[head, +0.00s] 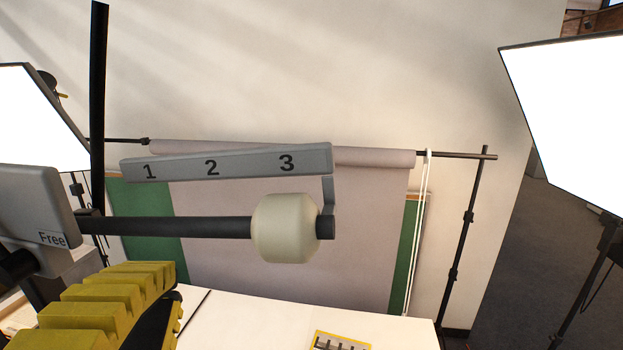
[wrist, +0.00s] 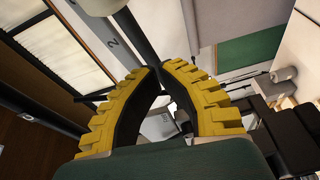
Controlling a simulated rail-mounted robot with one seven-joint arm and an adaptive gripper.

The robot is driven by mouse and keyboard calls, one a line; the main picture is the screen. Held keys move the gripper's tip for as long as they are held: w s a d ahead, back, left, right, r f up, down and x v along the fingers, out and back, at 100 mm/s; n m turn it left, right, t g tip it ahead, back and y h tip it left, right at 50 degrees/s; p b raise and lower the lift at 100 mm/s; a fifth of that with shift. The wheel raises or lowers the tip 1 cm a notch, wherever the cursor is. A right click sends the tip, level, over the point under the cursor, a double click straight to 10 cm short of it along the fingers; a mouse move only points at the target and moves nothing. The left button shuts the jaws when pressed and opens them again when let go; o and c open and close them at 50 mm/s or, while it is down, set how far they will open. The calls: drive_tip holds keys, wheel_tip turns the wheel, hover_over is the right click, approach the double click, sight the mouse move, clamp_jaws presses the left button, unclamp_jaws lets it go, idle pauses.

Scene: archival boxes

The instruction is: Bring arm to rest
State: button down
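My gripper (wrist: 158,68) has two curved yellow ribbed fingers with black inner faces. In the wrist view their tips come together, with an open gap lower down between the fingers, and I see nothing held. In the head view a yellow finger of my gripper (head: 108,300) fills the lower left, in front of the white table. A dark horizontal rod (head: 170,226) with a cream roller (head: 284,228) lies above and beyond it. In the wrist view the rod (wrist: 140,36) runs toward the fingertips; I cannot tell whether they touch it.
A grey bar (head: 230,163) marked 1, 2, 3 is above the rod. A grey "Free" block (head: 38,215) is at left. A yellow-edged box (head: 341,340) is on the white table (head: 260,318). A backdrop stand (head: 465,230) and bright light panels (head: 575,110) stand around.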

drive_tip(key=w+d+f+m+h, duration=0.1)
drive_tip(key=w+d+f+m, duration=0.5)
drive_tip(key=w+f+m, duration=0.3)
drive_tip(key=w+d+f+m+h, duration=0.1)
drive_tip(key=w+d+f+m, duration=0.1)
drive_tip(key=d+f+m, duration=1)
drive_tip(key=s+r+n+t+h, duration=0.15)
drive_tip(key=s+r+t, duration=0.5)
drive_tip(key=r, duration=0.65)
wheel_tip(320, 180, down, 10)
drive_tip(key=s+g+b, duration=0.1)
drive_tip(key=b, duration=0.9)
drive_tip(key=shift+s+a+r+g+y, duration=0.25)
drive_tip(key=shift+s+a+g+y, duration=0.1)
drive_tip(key=shift+s+a, duration=0.05)
idle(0.8)
